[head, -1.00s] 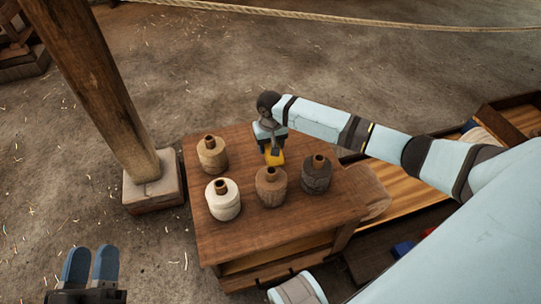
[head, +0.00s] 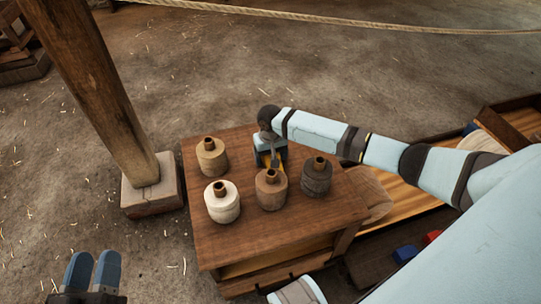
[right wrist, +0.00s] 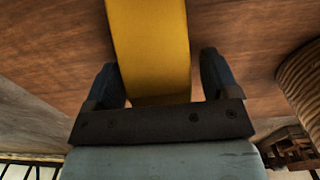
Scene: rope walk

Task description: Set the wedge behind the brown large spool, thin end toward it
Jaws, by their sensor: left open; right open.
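The brown large spool (head: 270,190) stands upright near the middle of the table. The yellow wedge (head: 282,165) lies on the tabletop just behind it, partly hidden by my right gripper (head: 270,158). In the right wrist view the wedge (right wrist: 150,45) is a broad yellow band running between the two fingers of my right gripper (right wrist: 162,80), which is open around it. I cannot tell which end of the wedge is thin or whether it touches the spool. My left gripper (head: 93,258) is open and empty, off the table at the lower left.
On the table (head: 230,250) stand a tan spool (head: 211,158), a white spool (head: 222,204) and a dark grey spool (head: 316,178) around the brown one. A wooden post (head: 95,95) on a stone block rises left of the table. A rope (head: 330,20) crosses the back.

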